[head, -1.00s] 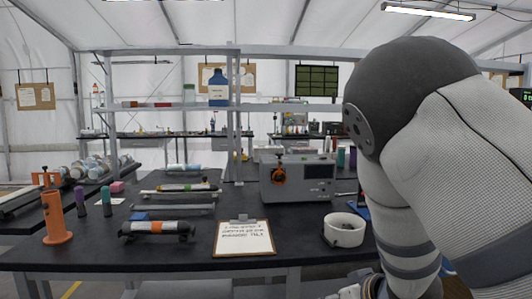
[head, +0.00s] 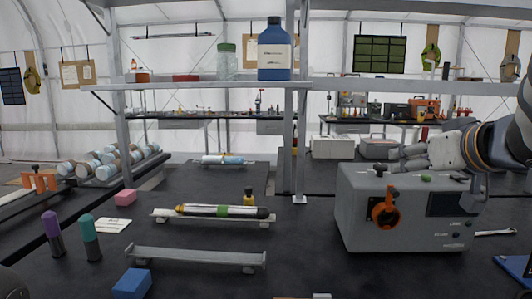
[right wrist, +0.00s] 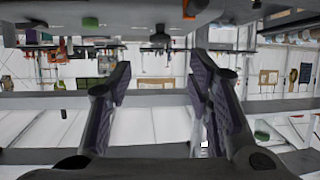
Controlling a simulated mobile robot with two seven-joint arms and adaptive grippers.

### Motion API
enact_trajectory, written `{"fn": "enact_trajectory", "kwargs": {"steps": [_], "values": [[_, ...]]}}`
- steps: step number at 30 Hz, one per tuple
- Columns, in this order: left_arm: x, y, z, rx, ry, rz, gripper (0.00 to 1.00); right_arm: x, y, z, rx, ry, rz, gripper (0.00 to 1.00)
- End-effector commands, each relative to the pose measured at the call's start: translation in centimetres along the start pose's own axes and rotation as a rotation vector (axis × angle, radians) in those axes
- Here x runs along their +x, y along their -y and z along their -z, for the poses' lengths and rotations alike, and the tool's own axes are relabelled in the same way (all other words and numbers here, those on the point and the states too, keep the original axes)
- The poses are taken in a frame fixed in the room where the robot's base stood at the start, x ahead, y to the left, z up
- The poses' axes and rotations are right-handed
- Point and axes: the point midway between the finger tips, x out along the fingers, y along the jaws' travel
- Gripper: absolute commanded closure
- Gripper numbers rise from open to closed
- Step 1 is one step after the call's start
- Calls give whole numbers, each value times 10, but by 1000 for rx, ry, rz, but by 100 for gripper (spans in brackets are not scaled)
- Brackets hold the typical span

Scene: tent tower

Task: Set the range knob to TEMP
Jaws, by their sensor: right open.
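A grey instrument box (head: 360,235) stands on the dark bench at the right in the head view. An orange rotary knob (head: 383,209) sits on its front face. A dark screen is right of the knob, with small labels below that I cannot read. A black knob (head: 380,169) and a green button (head: 426,178) are on the box's top. My right gripper (head: 396,158) is open and empty, above the box top, pointing left. In the right wrist view its fingers (right wrist: 158,72) are apart; the black top knob (right wrist: 160,38) shows upside down beyond them.
Shelf posts (head: 301,150) stand left of the box, and a shelf (head: 190,84) with bottles runs above. A metal rack (head: 195,258) and a tube on another rack lie left. A blue tablet-like object (head: 513,264) lies right. The bench before the box looks clear.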

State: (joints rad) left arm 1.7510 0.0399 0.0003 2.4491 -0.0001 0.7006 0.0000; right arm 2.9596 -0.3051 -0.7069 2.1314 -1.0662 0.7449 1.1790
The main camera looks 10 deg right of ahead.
Motion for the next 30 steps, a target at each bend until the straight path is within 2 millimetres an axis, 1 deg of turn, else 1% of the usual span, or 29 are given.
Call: {"fn": "enact_trajectory", "kwargs": {"steps": [2, 4, 8, 12, 15, 18, 22, 28, 29, 30], "values": [[0, 0, -1, 0, 4, 0, 54, 4, 0, 0, 4, -2, 2, 53], [0, 0, -2, 0, 7, 1, 54, 16, 0, 0, 5, -1, 4, 53], [0, 0, -2, 0, 3, 0, 54, 44, 0, 1, 10, -4, 5, 53], [0, 0, -1, 0, 3, 0, 54, 80, 0, -1, -2, 3, 0, 53], [0, 0, -1, 0, 2, 0, 54, 100, 0, -1, -2, 2, 1, 53], [0, 0, -1, 0, 2, 0, 54, 113, 0, 0, 0, 0, 1, 53], [0, 0, -1, 0, 2, 0, 54, 120, 0, 1, 0, -1, 1, 53], [0, 0, -1, 0, 1, 0, 54, 120, 0, 1, 1, -1, 1, 53], [0, 0, -1, 0, 1, 0, 54, 120, 0, 1, 1, -1, 1, 56], [0, 0, -1, 0, 1, 0, 54, 120, 0, 1, 1, -1, 1, 65]]}}
